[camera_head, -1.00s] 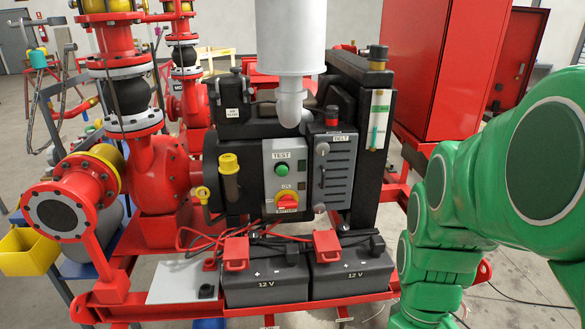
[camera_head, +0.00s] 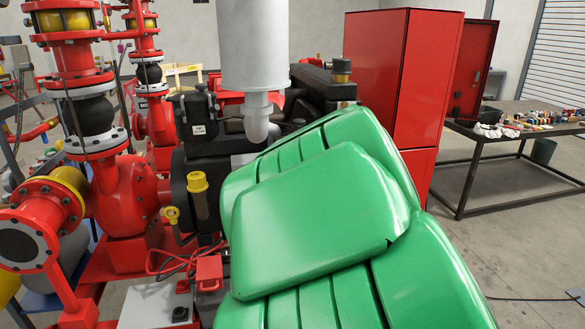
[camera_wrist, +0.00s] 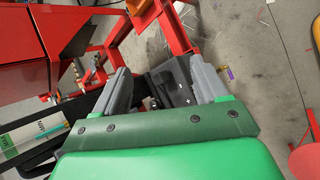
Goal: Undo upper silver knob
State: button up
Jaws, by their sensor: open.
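The upper silver knob cannot be seen in either current view; my green arm covers the belt cover and control panel in the head view. In the wrist view my gripper (camera_wrist: 160,68) has its two grey fingers wide apart, with nothing held between them. A black battery (camera_wrist: 178,88) with plus and minus marks shows beyond and below the fingers. A black tank with a white and green gauge strip (camera_wrist: 32,137) is at the lower left of that view.
A white exhaust cylinder (camera_head: 258,45) stands just behind my arm. A yellow-capped filler (camera_head: 198,192) and red pump pipes (camera_head: 120,205) are to the left. A red cabinet (camera_head: 400,90) and a table (camera_head: 475,135) with small items are at the right, with open floor before them.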

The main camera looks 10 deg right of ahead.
jog(key=w+a+r+n+t, duration=0.25)
jog(key=w+n+t, duration=0.2)
jog(key=w, duration=0.45)
jog(key=w+a+r+n+t, duration=0.1)
jog(key=w+r+n+t, duration=0.3)
jog(key=w+n, duration=0.3)
jog(key=w+a+r+n+t+y, duration=0.1)
jog(key=w+a+n+t+y, duration=0.15)
jog(key=w+a+n, duration=0.35)
jog(key=w+a+n+t+y, duration=0.2)
jog(key=w+a+n+y, duration=0.2)
jog(key=a, duration=0.4)
jog(key=w, duration=0.7)
jog(key=shift+w+a, duration=0.15)
jog(key=shift+w, duration=0.15)
jog(key=c, duration=1.1)
